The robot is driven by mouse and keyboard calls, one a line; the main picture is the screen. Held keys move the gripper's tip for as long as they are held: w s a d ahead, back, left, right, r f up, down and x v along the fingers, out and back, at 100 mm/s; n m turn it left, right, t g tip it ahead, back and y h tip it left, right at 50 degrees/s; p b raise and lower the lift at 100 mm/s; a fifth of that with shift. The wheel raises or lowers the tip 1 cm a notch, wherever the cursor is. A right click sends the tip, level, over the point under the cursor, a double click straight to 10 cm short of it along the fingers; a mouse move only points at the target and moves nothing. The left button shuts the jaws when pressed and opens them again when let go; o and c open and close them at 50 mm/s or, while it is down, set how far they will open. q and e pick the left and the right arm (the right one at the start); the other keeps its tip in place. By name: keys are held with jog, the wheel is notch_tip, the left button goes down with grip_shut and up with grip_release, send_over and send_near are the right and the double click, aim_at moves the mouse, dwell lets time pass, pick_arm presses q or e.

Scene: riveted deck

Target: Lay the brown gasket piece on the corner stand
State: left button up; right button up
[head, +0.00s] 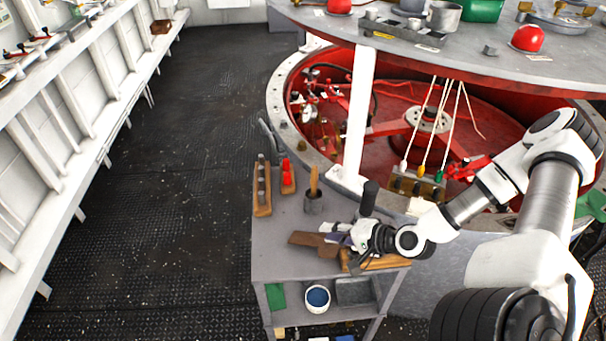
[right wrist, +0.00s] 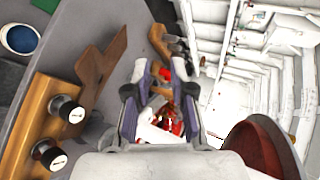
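The brown gasket piece (head: 307,240) is a flat, angular brown plate on the grey top of the corner stand (head: 275,232), near its front edge. My right gripper (head: 338,236) is low over the stand, beside the piece. In the right wrist view its two fingers (right wrist: 160,100) are spread, with nothing held between them. My left gripper is not in view.
A wooden block with black knobs (right wrist: 40,125) lies beside the piece. A wooden peg rack (head: 262,190), a red item (head: 287,173) and a metal cup with a wooden handle (head: 313,200) stand farther back. A white post (head: 358,120) rises behind. The left floor is clear.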

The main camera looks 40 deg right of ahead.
jog(key=s+a+f+n+g+b, duration=0.4)
jog(key=a+f+b, duration=0.2)
jog(key=f, duration=0.4)
jog(key=s+a+f+n+g+b, duration=0.35)
jog(key=a+f+b, duration=0.2)
jog(key=f, duration=0.35)
jog(key=s+f+n+g+h+b, duration=0.2)
jog(key=s+f+n+g+h, duration=0.2)
jog(key=s, duration=0.4)
jog(key=shift+f+n+h, duration=0.3)
jog(key=shift+f+n, duration=0.5)
jog(key=shift+n, duration=0.05)
jog(key=shift+a, duration=0.1)
